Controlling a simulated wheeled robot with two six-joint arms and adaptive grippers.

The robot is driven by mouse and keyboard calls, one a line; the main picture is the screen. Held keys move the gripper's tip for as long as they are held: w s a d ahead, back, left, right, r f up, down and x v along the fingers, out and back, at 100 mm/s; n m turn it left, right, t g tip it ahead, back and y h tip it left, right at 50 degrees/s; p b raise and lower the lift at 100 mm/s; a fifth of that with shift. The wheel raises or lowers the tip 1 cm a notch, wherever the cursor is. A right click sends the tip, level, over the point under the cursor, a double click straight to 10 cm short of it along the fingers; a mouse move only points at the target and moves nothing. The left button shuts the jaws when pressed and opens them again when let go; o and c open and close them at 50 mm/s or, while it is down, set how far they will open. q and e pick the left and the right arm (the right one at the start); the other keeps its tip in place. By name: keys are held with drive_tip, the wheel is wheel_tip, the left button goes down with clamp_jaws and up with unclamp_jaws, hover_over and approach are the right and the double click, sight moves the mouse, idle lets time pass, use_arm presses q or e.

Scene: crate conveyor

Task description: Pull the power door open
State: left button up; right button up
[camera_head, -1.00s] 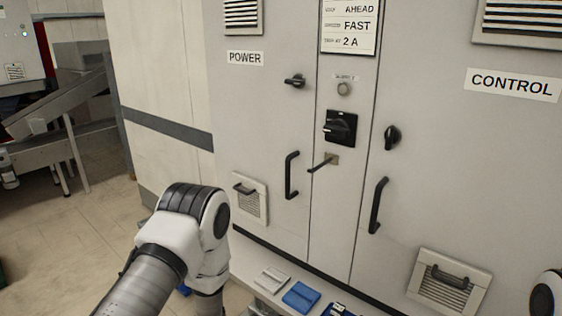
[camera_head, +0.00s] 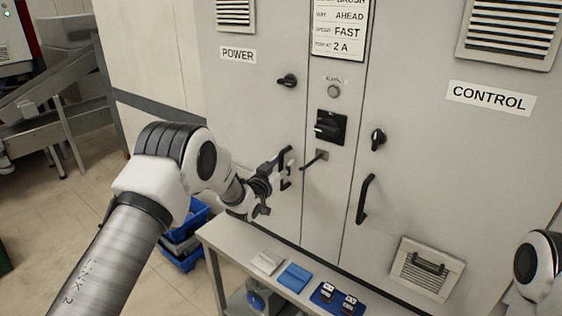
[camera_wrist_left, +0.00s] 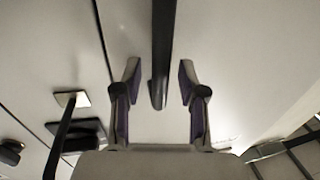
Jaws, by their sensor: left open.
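The power door (camera_head: 240,110) is the grey cabinet door under the POWER label, and it looks shut. Its black upright bar handle (camera_head: 288,158) is partly hidden by my left gripper (camera_head: 276,172). My left gripper is open in front of the handle. In the left wrist view the dark handle bar (camera_wrist_left: 162,50) runs between the two spread fingers of the left gripper (camera_wrist_left: 160,75), with a gap on each side. A black turn latch (camera_head: 287,80) sits above the handle, pointing sideways. My right gripper is out of view; only part of that arm shows at the right edge.
A centre panel holds a black rotary switch (camera_head: 330,126) and a projecting lever (camera_head: 314,160) close to the right of the handle. The control door (camera_head: 440,160) is beyond. A low bench (camera_head: 225,238) stands below with small items. Blue crates (camera_head: 185,240) sit on the floor.

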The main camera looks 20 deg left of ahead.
use_arm(q)
clamp_jaws()
